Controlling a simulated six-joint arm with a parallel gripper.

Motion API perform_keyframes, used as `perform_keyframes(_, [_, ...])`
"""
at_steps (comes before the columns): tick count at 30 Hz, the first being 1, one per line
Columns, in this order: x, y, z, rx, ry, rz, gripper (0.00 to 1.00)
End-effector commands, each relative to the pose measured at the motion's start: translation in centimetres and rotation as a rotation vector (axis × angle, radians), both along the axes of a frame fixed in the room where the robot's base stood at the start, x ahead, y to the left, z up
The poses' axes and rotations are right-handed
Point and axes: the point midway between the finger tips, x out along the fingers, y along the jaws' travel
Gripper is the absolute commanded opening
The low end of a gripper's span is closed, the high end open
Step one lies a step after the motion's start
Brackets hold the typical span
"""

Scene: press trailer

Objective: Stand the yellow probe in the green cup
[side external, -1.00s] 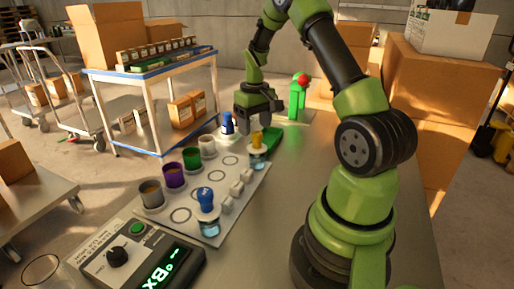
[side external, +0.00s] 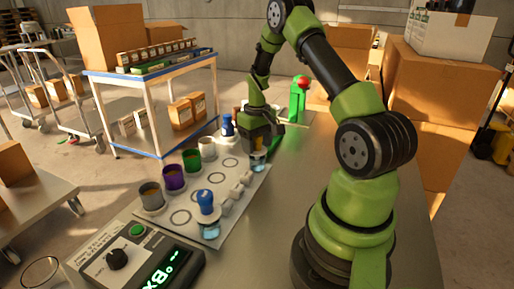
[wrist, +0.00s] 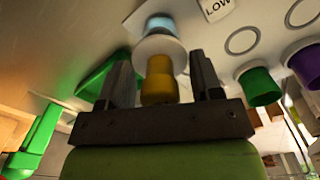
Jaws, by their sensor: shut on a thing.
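The yellow probe (wrist: 158,82) sits between my gripper's fingers in the wrist view, its lower end toward a white-collared clear vial with blue liquid (side external: 258,162). My gripper (side external: 261,141) is over that vial at the far right of the white board and is shut on the probe's yellow top. In the side view my gripper hides most of the probe. The green cup (side external: 192,160) stands upright on the board, left of my gripper, between a purple cup and a white cup. It also shows in the wrist view (wrist: 259,88).
The purple cup (side external: 173,177), white cup (side external: 207,148) and a grey cup (side external: 151,195) flank the green cup in a row. Blue-topped probes stand at the front (side external: 205,197) and back (side external: 228,126). A green stand with a red knob (side external: 299,95) is behind.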

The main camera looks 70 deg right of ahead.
Motion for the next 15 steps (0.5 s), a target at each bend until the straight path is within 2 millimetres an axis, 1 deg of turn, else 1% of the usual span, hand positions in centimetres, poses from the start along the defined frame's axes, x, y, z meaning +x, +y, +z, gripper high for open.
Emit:
perform_keyframes(2, [0.0,0.0,0.2,0.0,-0.001,0.0,0.34])
perform_keyframes(5, [0.1,-0.1,1.2,-0.003,-0.003,0.001,0.34])
perform_keyframes(15, [0.1,0.0,8.0,-0.004,-0.005,0.001,0.34])
